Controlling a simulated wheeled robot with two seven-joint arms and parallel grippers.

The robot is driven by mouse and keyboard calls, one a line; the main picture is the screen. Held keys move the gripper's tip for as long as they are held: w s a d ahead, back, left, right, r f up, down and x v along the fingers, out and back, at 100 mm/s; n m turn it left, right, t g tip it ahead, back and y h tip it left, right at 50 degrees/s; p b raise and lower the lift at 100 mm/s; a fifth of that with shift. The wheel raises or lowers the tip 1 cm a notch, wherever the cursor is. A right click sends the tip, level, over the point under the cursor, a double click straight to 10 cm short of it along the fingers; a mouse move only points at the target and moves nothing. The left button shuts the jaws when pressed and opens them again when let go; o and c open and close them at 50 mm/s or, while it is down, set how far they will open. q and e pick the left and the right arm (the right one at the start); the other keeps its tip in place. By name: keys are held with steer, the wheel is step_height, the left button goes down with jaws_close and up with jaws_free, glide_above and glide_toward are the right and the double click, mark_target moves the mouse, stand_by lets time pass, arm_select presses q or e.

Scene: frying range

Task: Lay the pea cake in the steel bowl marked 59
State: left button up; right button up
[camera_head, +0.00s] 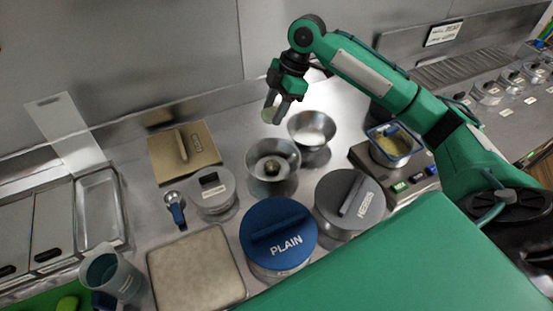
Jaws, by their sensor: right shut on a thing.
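My right gripper (277,112) hangs over the back of the steel counter, shut on a small pale green round cake (268,115), which looks like the pea cake. Two steel bowls stand below it. The nearer bowl (256,181) holds a small dark round thing. The farther bowl (312,147) stands behind it to the right and looks empty. The held cake is above and left of the farther bowl, apart from both bowls. I cannot read a 59 on either bowl. My left gripper is not in view.
A blue-lidded PLAIN pot (272,253) and a grey-lidded HERBS pot (350,201) stand in front of the bowls. A lidded tin (213,196), a tan box (202,157) and a flat tray (197,270) are left. A scale with a blue-rimmed container (393,147) is right.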

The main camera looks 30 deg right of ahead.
steer(key=p, duration=0.3)
glide_above(271, 165)
steer(key=d, duration=0.1)
steer(key=f, duration=1.4)
steer(key=shift+d, duration=0.2)
step_height(271, 165, down, 4)
steer(key=shift+s+p, duration=0.1)
steer(key=shift+p, duration=0.75)
steer(key=shift+f, duration=0.2)
steer(key=shift+f, duration=0.1)
steer(key=shift+f, duration=0.25)
steer(key=o, duration=0.8)
steer(key=shift+r, duration=0.15)
